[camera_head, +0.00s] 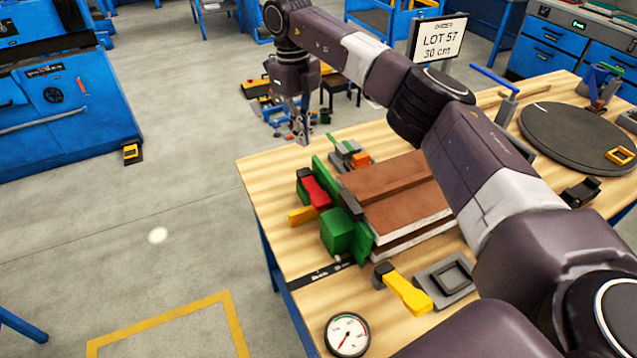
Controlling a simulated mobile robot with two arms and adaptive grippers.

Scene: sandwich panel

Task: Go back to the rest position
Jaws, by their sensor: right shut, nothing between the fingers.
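My right arm comes in from the lower right and reaches across the workbench (262,178). My right gripper (303,139) hangs at the arm's far end, pointing down, near the far left corner of the bench. Its fingers are together and I see nothing between them. The brown sandwich panel (400,190) lies on the bench beneath and beyond my forearm, apart from the gripper. A green fixture with a red part (317,192) stands along the panel's left end. My left gripper is not in view.
A dial gauge (347,335), a yellow-handled tool (408,292) and a grey block (447,279) lie at the bench's front. A dark round plate (580,135) sits at the right. Open floor (130,220) lies left of the bench.

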